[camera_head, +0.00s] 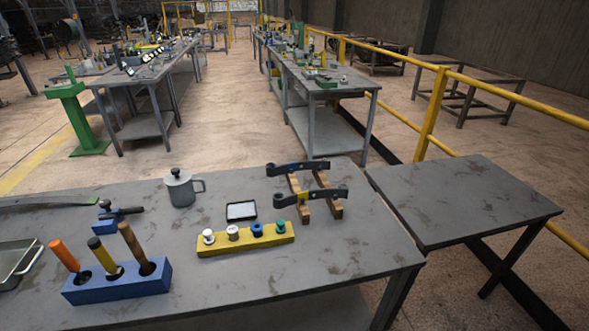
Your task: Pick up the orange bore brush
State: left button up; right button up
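An orange-handled tool (65,256), which looks like the orange bore brush, stands tilted to the left in the leftmost hole of a blue block holder (118,286). Its lower end is hidden in the holder. Beside it in the same block stand a dark tool with a yellow band (102,255) and a brown wooden-handled tool (132,244), both tilted. The block sits on the grey table near its front left. Neither of my grippers shows in the head view.
On the table (340,263) are a metal tray (18,262) at left, a lidded grey mug (181,188), a yellow rack (245,239) with several spools, a small white-topped box (241,210) and a wooden rack with dark bars (305,192). The front right is clear.

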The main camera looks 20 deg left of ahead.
aim_at(57, 247)
jog(key=u, duration=2.35)
jog(key=i+l+u, duration=0.3)
jog(key=l, duration=0.25)
jog(key=i+j+z, duration=0.45)
jog(key=j, duration=0.15)
jog(key=j+z, duration=0.2)
jog(key=i+j+z, duration=0.2)
jog(key=j, duration=0.25)
jog(key=k, duration=0.1)
